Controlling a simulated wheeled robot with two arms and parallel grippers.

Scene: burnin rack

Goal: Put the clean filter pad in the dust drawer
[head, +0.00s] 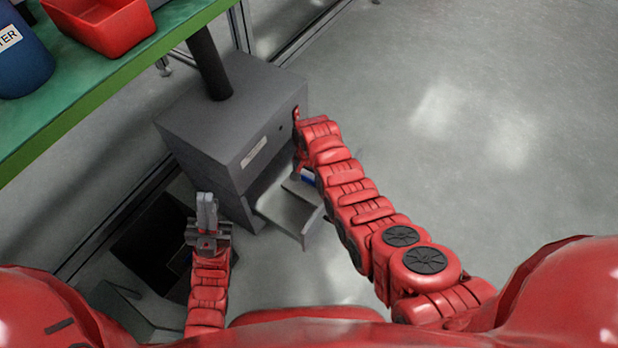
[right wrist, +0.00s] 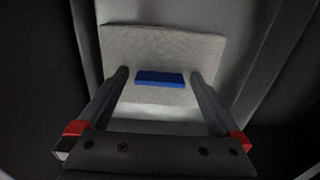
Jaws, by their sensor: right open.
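The dust drawer (head: 284,214) is a light grey tray pulled out from the low front of a dark grey box unit (head: 222,122). The filter pad (right wrist: 165,50) is a pale, flat sheet with a blue tab (right wrist: 160,79). In the right wrist view it lies between and beyond the fingers of my right gripper (right wrist: 162,84), which is open around the tab. In the head view my right arm hides most of that gripper; a bit of blue (head: 307,179) shows at the drawer's inner right. My left gripper (head: 207,200) looks shut and empty, left of the drawer.
A green-edged shelf (head: 110,75) at upper left holds a red bin (head: 105,25) and a blue container (head: 22,62). A dark open bin (head: 150,245) stands on the floor left of the unit. Floor on the right is clear.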

